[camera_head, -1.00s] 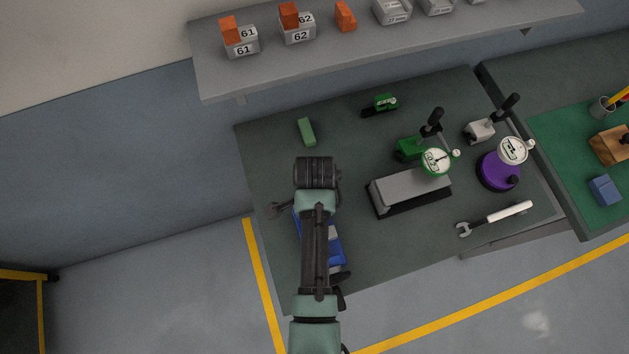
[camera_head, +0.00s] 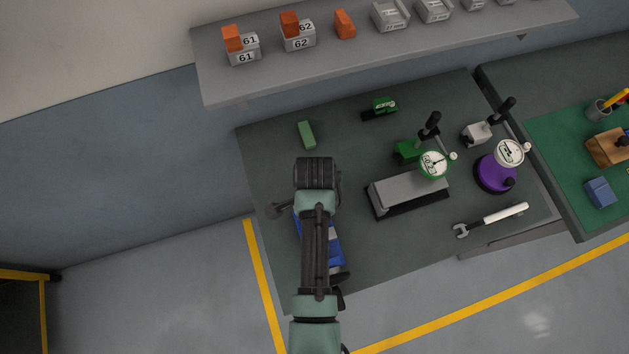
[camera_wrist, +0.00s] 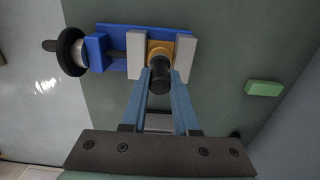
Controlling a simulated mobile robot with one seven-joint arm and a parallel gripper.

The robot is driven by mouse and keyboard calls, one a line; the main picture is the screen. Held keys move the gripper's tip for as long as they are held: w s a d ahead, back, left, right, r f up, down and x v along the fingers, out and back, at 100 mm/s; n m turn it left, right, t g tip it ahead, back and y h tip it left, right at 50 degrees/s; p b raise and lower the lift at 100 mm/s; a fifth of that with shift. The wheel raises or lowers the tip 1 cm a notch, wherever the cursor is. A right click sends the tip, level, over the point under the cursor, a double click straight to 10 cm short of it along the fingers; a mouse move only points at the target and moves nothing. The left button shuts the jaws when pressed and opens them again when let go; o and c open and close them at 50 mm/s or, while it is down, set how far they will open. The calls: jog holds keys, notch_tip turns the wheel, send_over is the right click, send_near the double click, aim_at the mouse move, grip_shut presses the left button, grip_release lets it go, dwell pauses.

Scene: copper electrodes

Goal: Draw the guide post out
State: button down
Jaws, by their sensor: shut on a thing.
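The guide post (camera_wrist: 157,76) looks like a short black cylinder in the wrist view. It rises at a brass-coloured block (camera_wrist: 160,47) set between the two pale jaws of a blue vise (camera_wrist: 117,32). My gripper (camera_wrist: 160,84) is shut on the post, one blue-grey finger on each side. I cannot tell whether the post's lower end is still inside the block. In the head view my arm covers the post and most of the vise (camera_head: 336,249).
A green block (camera_head: 307,135) lies behind my arm. A grey plate (camera_head: 408,190), a green-rimmed dial gauge (camera_head: 433,164), a purple-based gauge (camera_head: 494,174) and a wrench (camera_head: 492,219) stand or lie to the right. A shelf (camera_head: 350,56) runs along the wall.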

jog(key=shift+r+p, duration=2.9)
jog(key=shift+r, duration=1.35)
